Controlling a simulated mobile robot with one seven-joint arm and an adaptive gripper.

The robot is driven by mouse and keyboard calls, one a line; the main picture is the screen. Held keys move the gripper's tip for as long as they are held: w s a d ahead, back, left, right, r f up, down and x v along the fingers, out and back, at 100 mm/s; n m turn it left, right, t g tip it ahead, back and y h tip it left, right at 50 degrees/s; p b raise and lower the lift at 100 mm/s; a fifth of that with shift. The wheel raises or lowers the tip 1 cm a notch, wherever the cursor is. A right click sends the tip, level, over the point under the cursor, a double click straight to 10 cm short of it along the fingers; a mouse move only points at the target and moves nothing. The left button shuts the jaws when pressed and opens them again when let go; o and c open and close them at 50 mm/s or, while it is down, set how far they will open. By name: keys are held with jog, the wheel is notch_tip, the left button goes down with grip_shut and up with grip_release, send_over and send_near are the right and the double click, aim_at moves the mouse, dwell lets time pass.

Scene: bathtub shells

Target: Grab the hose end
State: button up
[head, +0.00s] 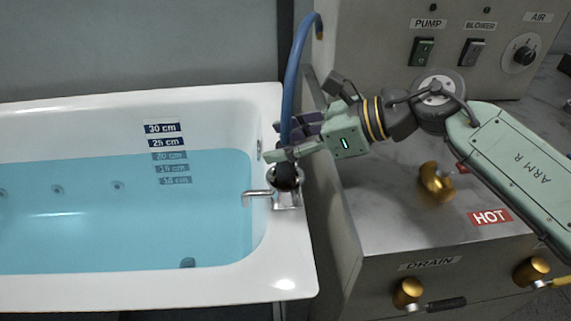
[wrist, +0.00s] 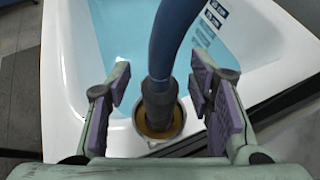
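The blue hose (head: 291,85) arches down from the equipment panel to the tub's corner. In the wrist view the blue hose (wrist: 172,35) runs down into a dark grey hose end (wrist: 158,100), which stands in a round brass-coloured socket (wrist: 176,122). My gripper (head: 284,142) is open at the tub's right rim, with the lower hose at its fingers. In the wrist view my gripper (wrist: 161,88) has its purple-padded fingers on either side of the hose end, with gaps on both sides. In the head view the fingers hide the hose end.
The white bathtub (head: 230,284) holds blue water. A metal spout (head: 257,193) and black knob (head: 287,177) sit on its rim just below my gripper. A grey console (head: 390,225) with brass valves (head: 437,182) stands to the right. A switch panel (head: 450,70) rises behind.

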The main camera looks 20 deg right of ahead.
grip_shut()
dwell(0.4)
